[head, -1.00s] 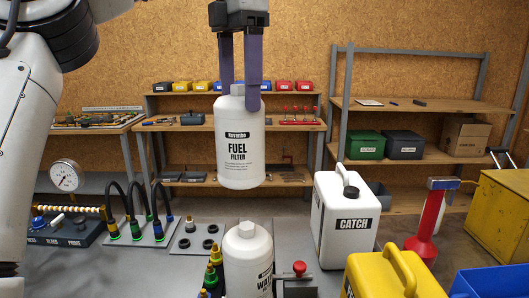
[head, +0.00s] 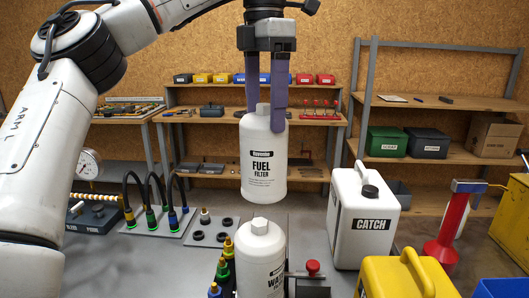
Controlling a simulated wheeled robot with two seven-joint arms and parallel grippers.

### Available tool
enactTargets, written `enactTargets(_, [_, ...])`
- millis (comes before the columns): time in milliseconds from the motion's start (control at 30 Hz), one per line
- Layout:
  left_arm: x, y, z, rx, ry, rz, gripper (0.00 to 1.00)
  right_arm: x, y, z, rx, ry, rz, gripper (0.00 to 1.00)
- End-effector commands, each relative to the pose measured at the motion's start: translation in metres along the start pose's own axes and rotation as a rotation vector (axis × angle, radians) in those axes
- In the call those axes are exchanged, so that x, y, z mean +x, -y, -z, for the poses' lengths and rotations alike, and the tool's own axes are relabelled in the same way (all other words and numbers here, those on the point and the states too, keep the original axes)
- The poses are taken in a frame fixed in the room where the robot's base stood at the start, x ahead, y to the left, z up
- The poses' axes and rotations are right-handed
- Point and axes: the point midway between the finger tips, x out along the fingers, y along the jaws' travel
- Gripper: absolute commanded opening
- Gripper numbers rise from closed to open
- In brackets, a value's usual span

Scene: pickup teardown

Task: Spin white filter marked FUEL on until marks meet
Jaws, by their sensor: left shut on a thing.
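The white fuel filter (head: 263,185) is a bottle-shaped canister with a black FUEL FILTER label, hanging upright in mid-air. My left gripper (head: 267,118) is shut on its top, with one purple finger on each side of the neck. A second white filter (head: 261,265), with a partly cut-off label beginning WAT, stands below it, close under the fuel filter in the picture. Alignment marks cannot be made out. My right gripper is not in view.
A white CATCH can (head: 363,222) stands to the right, with a yellow container (head: 400,279) in front of it. A red-knobbed valve (head: 313,268) sits beside the lower filter. Coloured fittings (head: 227,262) stand left of it. Hoses (head: 155,200) stand farther left.

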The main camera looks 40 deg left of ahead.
Motion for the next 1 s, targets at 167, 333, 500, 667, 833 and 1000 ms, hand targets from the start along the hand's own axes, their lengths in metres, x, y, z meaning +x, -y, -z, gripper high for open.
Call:
enactTargets(167, [0.037, -0.001, 0.001, 0.001, 0.003, 0.003, 0.31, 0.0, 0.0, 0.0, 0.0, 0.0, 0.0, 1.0])
enactTargets(333, [0.069, 0.0, 0.0, -0.001, 0.002, 0.001, 0.31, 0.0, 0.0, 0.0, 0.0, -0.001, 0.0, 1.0])
enactTargets(500, [0.084, 0.0, 0.0, -0.001, 0.004, 0.0, 0.31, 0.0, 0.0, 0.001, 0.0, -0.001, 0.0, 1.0])
enactTargets(667, [0.092, 0.0, 0.0, -0.001, 0.005, -0.001, 0.31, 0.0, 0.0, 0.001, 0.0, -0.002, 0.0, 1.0])
enactTargets(833, [0.107, 0.0, 0.0, -0.001, 0.003, 0.0, 0.31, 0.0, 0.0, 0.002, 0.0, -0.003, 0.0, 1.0])
enactTargets(1000, [0.124, 0.0, 0.0, 0.0, 0.004, 0.001, 0.31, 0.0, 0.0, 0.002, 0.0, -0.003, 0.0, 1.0])
